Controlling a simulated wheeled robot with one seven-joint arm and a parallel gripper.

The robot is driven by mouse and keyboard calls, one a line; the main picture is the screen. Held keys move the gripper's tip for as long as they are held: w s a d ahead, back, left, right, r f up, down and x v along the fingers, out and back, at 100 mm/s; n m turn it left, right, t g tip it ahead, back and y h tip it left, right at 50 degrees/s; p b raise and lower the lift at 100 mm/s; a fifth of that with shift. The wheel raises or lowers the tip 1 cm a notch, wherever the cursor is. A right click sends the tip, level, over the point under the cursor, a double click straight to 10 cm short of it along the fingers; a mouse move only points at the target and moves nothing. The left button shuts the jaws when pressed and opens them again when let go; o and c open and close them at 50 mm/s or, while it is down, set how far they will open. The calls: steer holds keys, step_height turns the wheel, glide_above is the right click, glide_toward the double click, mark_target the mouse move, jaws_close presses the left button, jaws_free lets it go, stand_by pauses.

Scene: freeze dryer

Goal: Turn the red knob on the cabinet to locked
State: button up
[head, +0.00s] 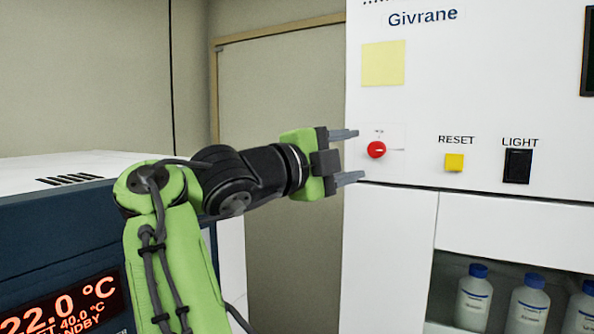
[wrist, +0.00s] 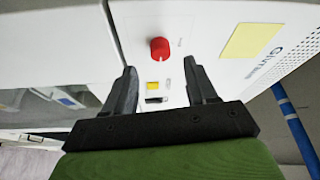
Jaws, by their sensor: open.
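The red knob (head: 376,149) is on the white cabinet front (head: 470,90), at the left of the RESET button. In the wrist view the red knob (wrist: 161,49) stands out from the panel, ahead of the fingertips and between their lines. My gripper (head: 346,156) is open and empty, with one finger above the other in the head view. Its fingertips are close to the cabinet's left edge and point toward the knob, apart from it. The wrist view shows my gripper (wrist: 162,75) with the fingers spread on either side. The small label by the knob is too small to read.
A yellow RESET button (head: 454,162) and a black LIGHT switch (head: 517,166) are right of the knob. A yellow note (head: 383,63) is above it. White bottles (head: 528,305) with blue caps stand in the lower opening. A dark blue unit (head: 60,250) with a display stands at left.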

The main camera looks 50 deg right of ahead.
steer(key=v, duration=1)
steer(key=shift+a+b, duration=0.3)
steer(key=shift+b, duration=0.05)
steer(key=shift+w, duration=0.1)
steer(key=w+d+f+n+t+y+b, duration=0.25)
steer(key=d+f+n+t+y, duration=0.35)
steer(key=d+f+n, duration=0.65)
step_height(320, 180, down, 9)
steer(key=w+n+t+y, duration=0.2)
steer(key=n+y, duration=0.1)
steer(key=a+f+n+t+y+b, duration=0.1)
steer(key=a+f+n+t+y, duration=0.15)
steer(key=a+f+n, duration=0.5)
steer(key=a+f+n+t+y, duration=0.1)
steer(key=a+f+n+y, duration=0.35)
steer(key=a, duration=0.65)
steer(key=s+a+f+n+g+y, duration=0.1)
steer(key=s+a+f+n, duration=0.3)
steer(key=a, duration=0.3)
steer(key=s+a+f+n+y+b, duration=0.1)
steer(key=s+a+f+n, duration=0.4)
steer(key=a+f, duration=0.2)
steer(key=shift+s+a+g, duration=0.25)
steer(key=shift+a+g, duration=0.1)
